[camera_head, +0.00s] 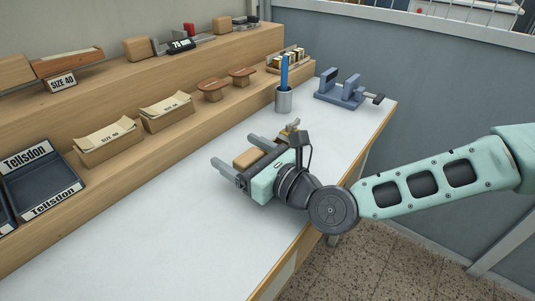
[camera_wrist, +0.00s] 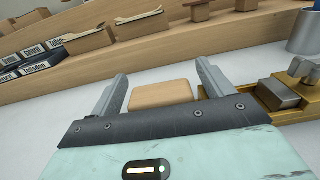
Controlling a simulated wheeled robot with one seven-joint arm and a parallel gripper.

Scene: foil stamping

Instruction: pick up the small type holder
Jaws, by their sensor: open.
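The small type holder lies on the white tabletop, with a wooden handle (camera_head: 247,158) and a brass body (camera_head: 291,130). In the wrist view, the handle (camera_wrist: 162,94) sits between the fingers of my gripper (camera_wrist: 162,72). The brass body (camera_wrist: 265,95), with a grey metal block and a clamp screw, lies to the right of the right finger. That finger hides where handle and brass meet. In the head view, my gripper (camera_head: 234,150) is open, low over the table, with its fingers apart around the handle. I cannot tell whether either finger touches it.
A metal cup (camera_head: 284,100) with a blue tool stands behind the brass body. A blue-grey clamp fixture (camera_head: 344,93) is at the table's far end. Wooden shelves (camera_head: 215,115) with boxes and stamps line the left. The white tabletop (camera_head: 165,215) is clear at the front left.

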